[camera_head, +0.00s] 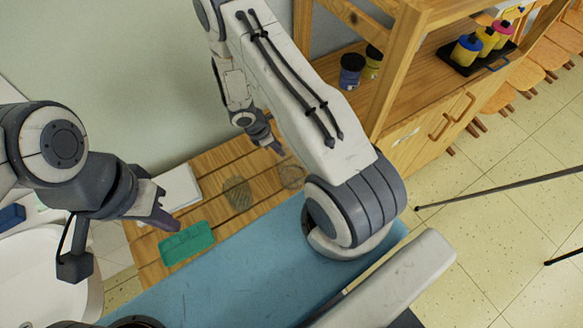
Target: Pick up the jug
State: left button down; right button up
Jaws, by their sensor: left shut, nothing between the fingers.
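I cannot make out a jug in this view; it may be hidden behind my arms or out of frame. My right gripper (277,147) is farther back, pointing down toward the wooden surface, small and partly behind my right arm. Its finger opening is not clear. A faint round outline (292,177) lies below it; I cannot tell what it is.
A dark oval patch (237,193) and a white flat item (178,187) lie on the wood. A white basin (50,265) is at left. A wooden shelf (420,80) holds a dark jar (351,72) and a black tray (478,55) of bottles.

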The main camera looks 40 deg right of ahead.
aim_at(291, 167)
jog(key=shift+x, duration=1.3)
grip_shut()
dwell(0.4)
